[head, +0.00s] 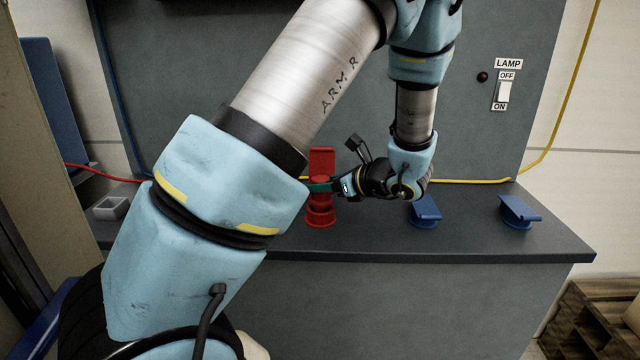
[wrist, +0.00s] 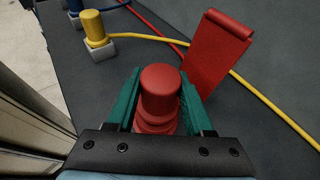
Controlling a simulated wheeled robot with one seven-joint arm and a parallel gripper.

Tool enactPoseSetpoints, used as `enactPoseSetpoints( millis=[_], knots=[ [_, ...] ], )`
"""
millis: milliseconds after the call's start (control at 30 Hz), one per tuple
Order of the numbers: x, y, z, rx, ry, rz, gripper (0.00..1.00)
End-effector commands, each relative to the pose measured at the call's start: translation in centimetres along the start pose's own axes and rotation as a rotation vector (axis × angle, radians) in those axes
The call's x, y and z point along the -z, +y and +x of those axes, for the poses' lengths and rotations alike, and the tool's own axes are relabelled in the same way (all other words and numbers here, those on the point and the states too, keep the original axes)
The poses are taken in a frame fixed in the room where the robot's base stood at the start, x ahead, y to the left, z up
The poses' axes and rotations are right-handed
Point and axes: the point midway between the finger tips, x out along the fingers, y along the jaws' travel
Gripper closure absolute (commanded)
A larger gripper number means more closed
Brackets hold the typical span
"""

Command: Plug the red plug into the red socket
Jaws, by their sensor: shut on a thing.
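My gripper (head: 321,186) is shut on the red plug (wrist: 160,88), with its green fingers on either side of the plug; the fingers also show in the wrist view. The plug is upright and right above or partly in the red socket (head: 321,217), whose red ring shows just below it. I cannot tell how deep the plug sits. The socket's red lid (wrist: 219,52) stands open behind it, and it also shows in the head view (head: 322,161). A red cable (head: 100,173) runs in from the left.
Two blue-lidded sockets (head: 425,211) (head: 519,211) stand to the right on the dark bench. A yellow plug (wrist: 94,27) stands in a grey holder (wrist: 98,51). An empty-looking grey holder (head: 110,208) is at the left. A yellow cable (wrist: 258,92) crosses behind the lid. A lamp switch (head: 503,92) is on the panel.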

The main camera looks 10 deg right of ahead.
Motion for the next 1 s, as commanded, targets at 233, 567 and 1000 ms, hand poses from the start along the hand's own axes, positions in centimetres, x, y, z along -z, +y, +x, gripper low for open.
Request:
enactPoseSetpoints(
  millis=[233,567,1000],
  knots=[
    [0.6,0.0,0.3,0.0,-0.001,0.0,1.0],
    [1.4,0.0,0.6,0.0,-0.001,0.001,1.0],
    [1.5,0.0,0.6,0.0,0.0,0.0,0.13]
  ],
)
